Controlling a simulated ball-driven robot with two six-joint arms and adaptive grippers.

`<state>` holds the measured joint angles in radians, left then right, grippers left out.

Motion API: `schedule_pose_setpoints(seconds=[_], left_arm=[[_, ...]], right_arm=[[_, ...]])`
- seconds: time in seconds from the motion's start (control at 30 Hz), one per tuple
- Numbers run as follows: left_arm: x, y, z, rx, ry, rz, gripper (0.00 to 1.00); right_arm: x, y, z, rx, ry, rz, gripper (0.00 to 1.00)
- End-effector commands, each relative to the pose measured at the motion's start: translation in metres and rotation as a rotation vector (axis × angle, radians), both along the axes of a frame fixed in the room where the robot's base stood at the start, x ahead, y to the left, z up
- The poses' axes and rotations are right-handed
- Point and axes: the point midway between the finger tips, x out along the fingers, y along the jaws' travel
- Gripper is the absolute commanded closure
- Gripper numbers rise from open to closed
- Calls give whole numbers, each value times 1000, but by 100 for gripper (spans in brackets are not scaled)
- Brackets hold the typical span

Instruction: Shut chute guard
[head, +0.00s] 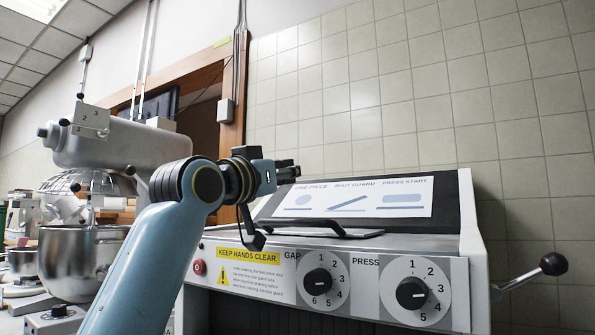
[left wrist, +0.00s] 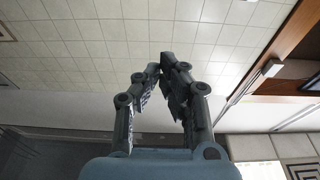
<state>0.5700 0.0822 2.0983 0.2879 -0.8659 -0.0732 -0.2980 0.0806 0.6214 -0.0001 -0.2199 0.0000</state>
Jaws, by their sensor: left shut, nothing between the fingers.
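The dough machine (head: 470,262) stands at the right in the head view. On its top, in front of the sloped sign, lies what looks like the chute guard, a thin grey plate (head: 352,235) with a black bow handle (head: 315,229). It is seen almost edge-on and looks nearly flat; I cannot tell whether it is fully down. The chute opening is hidden. My left gripper (head: 288,171) is above and left of the handle, by the sign's upper left corner, apart from the handle. In the left wrist view its fingertips (left wrist: 168,63) meet with nothing between them. My right gripper is out of view.
The machine's front has a red button (head: 199,268), a GAP dial (head: 318,282) and a PRESS dial (head: 411,293). A lever with a black knob (head: 553,264) sticks out right. A mixer with a steel bowl (head: 75,262) stands left. Free air lies above the machine.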

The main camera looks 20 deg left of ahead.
Motion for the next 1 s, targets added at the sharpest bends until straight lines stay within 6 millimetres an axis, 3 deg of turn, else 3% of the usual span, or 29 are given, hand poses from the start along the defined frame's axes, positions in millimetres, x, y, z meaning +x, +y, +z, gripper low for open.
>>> schedule_pose_setpoints(seconds=[0.03,0.1,0.4,1.0], left_arm=[[-3,1,-15,-5,-20,0,100],[-8,2,-24,-16,-71,-1,100],[-20,4,-46,-25,-133,1,100],[-22,5,-53,-26,-132,0,100]], right_arm=[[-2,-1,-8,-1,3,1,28],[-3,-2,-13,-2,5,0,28],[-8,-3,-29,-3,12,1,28],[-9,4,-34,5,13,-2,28]])
